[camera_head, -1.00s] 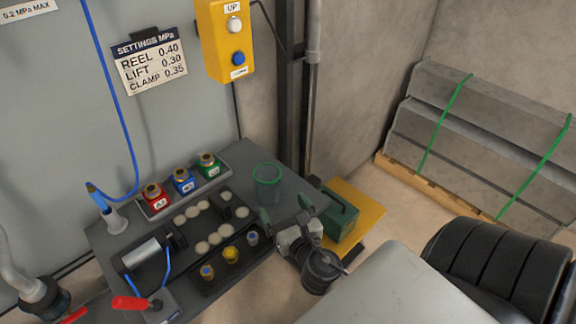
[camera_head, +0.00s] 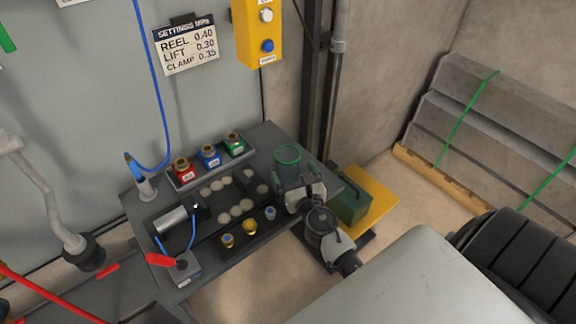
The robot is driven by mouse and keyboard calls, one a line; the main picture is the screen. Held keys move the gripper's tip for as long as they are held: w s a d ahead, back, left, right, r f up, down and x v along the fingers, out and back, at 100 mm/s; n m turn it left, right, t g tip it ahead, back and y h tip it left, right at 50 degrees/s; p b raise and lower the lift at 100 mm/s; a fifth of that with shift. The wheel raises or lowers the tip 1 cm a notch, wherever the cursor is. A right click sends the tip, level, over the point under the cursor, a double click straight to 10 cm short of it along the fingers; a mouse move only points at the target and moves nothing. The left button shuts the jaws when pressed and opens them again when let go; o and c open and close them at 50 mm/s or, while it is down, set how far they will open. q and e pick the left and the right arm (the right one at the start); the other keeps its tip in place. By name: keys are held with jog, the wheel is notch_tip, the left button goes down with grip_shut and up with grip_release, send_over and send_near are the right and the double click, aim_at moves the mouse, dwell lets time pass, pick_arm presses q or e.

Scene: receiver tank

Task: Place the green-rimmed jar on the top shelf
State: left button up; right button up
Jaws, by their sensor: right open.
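The green-rimmed jar (camera_head: 287,157) is a clear greenish cup standing upright at the back right of the dark bench (camera_head: 262,138). My right gripper (camera_head: 297,179) is open at the near side of the jar, its fingers pointing toward it. The gripper hides the jar's lower part, and I cannot tell whether the fingers touch it. My left gripper is not in view. I cannot make out a top shelf in this view.
Red, blue and green fittings (camera_head: 209,155) stand in a rack behind a tray of pale discs (camera_head: 236,211). A blue hose (camera_head: 148,60) hangs at the left. A green case (camera_head: 352,207) sits on a yellow platform (camera_head: 376,190) right of the bench.

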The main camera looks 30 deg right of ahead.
aim_at(284, 155)
jog(key=x, duration=0.4)
jog(key=shift+w+r, duration=0.15)
jog(key=shift+w, duration=0.15)
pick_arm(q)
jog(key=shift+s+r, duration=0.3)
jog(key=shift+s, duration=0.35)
pick_arm(e)
jog(key=shift+a, duration=0.1)
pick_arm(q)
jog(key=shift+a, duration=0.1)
pick_arm(e)
jog(key=shift+c, duration=0.3)
jog(key=c, duration=1)
jog(key=shift+r, duration=0.1)
